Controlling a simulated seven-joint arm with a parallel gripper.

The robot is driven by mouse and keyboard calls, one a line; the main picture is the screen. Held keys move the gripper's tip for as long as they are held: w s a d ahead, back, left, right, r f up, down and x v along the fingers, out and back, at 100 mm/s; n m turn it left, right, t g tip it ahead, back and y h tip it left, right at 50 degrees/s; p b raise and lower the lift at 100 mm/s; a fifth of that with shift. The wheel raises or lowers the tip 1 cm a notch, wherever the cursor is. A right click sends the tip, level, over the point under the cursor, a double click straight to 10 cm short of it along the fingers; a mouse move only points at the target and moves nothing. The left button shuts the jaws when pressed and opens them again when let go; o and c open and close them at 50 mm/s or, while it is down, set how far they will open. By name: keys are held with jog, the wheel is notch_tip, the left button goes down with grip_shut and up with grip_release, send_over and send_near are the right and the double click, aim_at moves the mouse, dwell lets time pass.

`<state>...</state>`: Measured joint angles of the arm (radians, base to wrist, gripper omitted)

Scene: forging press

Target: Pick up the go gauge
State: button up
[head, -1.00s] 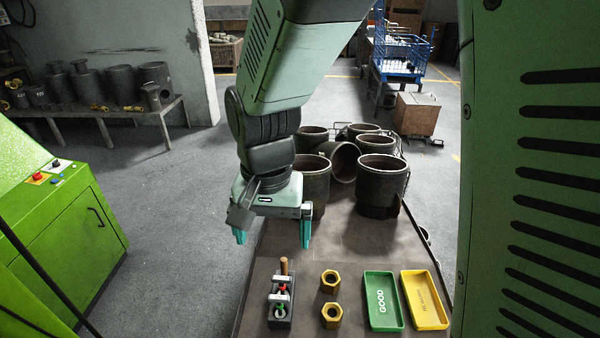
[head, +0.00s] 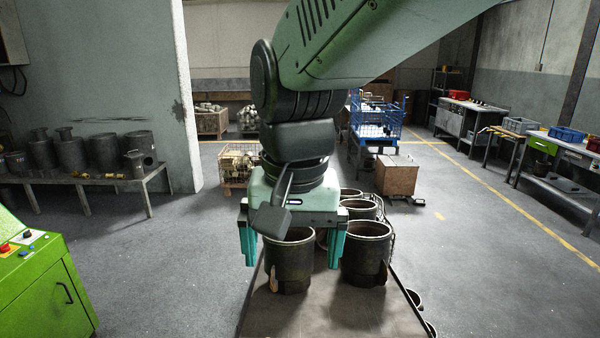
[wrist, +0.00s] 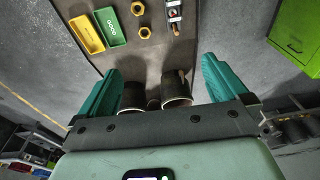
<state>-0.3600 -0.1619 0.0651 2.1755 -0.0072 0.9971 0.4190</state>
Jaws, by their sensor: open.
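The dark gauge holder (wrist: 174,14) lies at the top edge of the wrist view, cut off by the frame. It carries small light and red parts and a wooden handle end. I cannot tell which part is the go gauge at this size. The holder is out of the head view. My gripper (head: 292,250) is open and empty, its two teal fingers pointing down and spread wide. In the wrist view the gripper (wrist: 158,68) is well apart from the holder, which lies beyond the fingertips.
Two yellow hex nuts (wrist: 141,20), a green "GOOD" tray (wrist: 110,27) and a yellow tray (wrist: 87,34) lie beside the holder. Several dark metal cylinders (head: 366,250) stand on the table (head: 345,315) near the gripper. A green cabinet (head: 45,285) stands left.

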jog(key=s+d+r+t, duration=0.1)
jog(key=s+d+r, duration=0.1)
jog(key=d, duration=0.5)
jog(key=shift+s+r+t, duration=0.4)
jog(key=shift+s, duration=0.3)
jog(key=s+d, duration=0.1)
jog(key=s+d+t, duration=0.1)
jog(key=s+d, duration=0.1)
jog(key=s+d+t, duration=0.1)
jog(key=d, duration=0.1)
jog(key=shift+s+d+r, duration=0.15)
jog(key=shift+s+r, duration=0.2)
jog(key=shift+s, duration=0.05)
jog(key=shift+c, duration=0.6)
jog(key=shift+s+d, duration=0.1)
jog(key=shift+c, duration=1.1)
jog(key=c, duration=0.7)
